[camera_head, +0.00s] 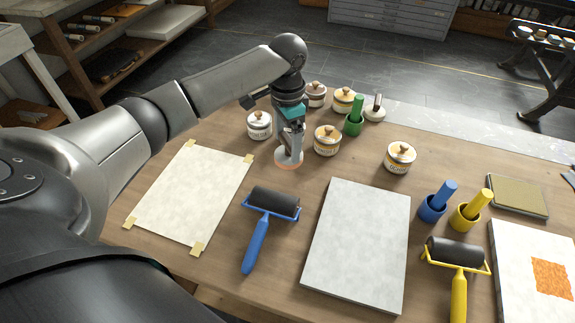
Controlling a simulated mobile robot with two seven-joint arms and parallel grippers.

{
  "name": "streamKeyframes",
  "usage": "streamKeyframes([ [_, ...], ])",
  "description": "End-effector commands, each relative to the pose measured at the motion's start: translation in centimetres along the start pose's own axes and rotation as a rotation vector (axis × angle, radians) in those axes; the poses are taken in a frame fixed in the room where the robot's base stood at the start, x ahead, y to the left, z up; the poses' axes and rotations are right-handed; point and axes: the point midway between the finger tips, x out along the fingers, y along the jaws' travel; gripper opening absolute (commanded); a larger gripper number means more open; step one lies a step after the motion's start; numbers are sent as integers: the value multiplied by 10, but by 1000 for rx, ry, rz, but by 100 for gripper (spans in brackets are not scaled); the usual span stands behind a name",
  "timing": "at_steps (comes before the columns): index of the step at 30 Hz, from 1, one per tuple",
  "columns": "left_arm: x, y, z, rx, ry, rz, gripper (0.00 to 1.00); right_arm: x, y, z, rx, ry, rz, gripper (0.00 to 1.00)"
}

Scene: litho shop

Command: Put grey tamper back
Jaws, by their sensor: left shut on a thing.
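My left gripper (290,146) points down over the wooden table, left of the middle. Farther back stands a pale round piece with an upright grey handle (375,107), next to a green tamper in a green cup (354,118). A blue cup (432,208) and a yellow cup (467,215) hold their tampers at the right. My right gripper is not in view.
Several lidded ink jars surround the gripper, one close on its left (259,126) and one on its right (327,141). A blue roller (271,205), a grey slab (357,245) and a taped sheet (190,195) lie nearer. Bare table lies between the slab and the jars.

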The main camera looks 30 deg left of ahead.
Motion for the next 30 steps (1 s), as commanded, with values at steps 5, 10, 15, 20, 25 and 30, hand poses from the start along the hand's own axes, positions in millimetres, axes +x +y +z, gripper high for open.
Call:
streamKeyframes([
  [5,15,0,0,0,2,0,29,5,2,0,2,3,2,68],
  [10,43,1,0,1,-1,1,29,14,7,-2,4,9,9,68],
  [15,66,0,0,0,2,0,29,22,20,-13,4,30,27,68],
  [20,69,0,-1,1,3,-1,29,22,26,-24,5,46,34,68],
  [25,69,0,-1,1,2,-1,29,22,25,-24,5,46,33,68],
  [30,73,0,0,0,1,0,93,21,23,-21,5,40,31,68],
])
